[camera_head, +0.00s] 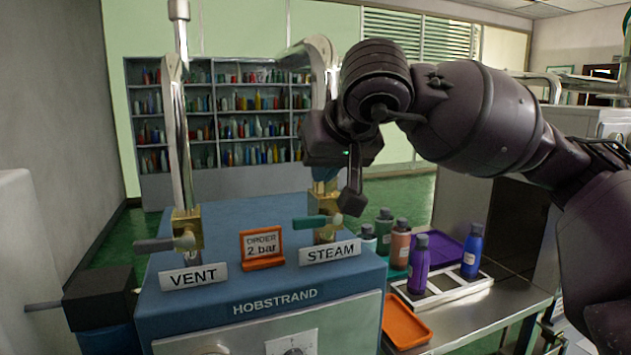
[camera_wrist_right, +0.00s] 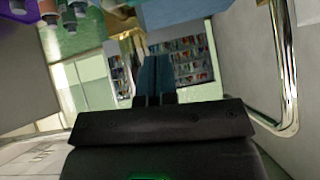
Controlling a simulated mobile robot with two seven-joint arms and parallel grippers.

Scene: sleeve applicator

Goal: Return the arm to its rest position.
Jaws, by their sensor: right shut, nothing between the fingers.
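My right arm (camera_head: 480,110) comes in from the right, dark purple-black, and bends over the right side of the blue HOBSTRAND machine (camera_head: 230,255). My right gripper (camera_head: 352,203) points down, just above and right of the green STEAM valve handle (camera_head: 310,222), seemingly apart from it. In the right wrist view its two fingers (camera_wrist_right: 154,78) lie together, shut with nothing between them. My left gripper is not in view.
The VENT valve handle (camera_head: 155,245) and an orange sign reading "ORDER 2 bar" (camera_head: 262,248) are on the machine. Bottles, such as a purple one (camera_head: 418,265), stand at its right near an orange tray (camera_head: 405,322). A metal pipe (camera_head: 180,140) rises above VENT.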

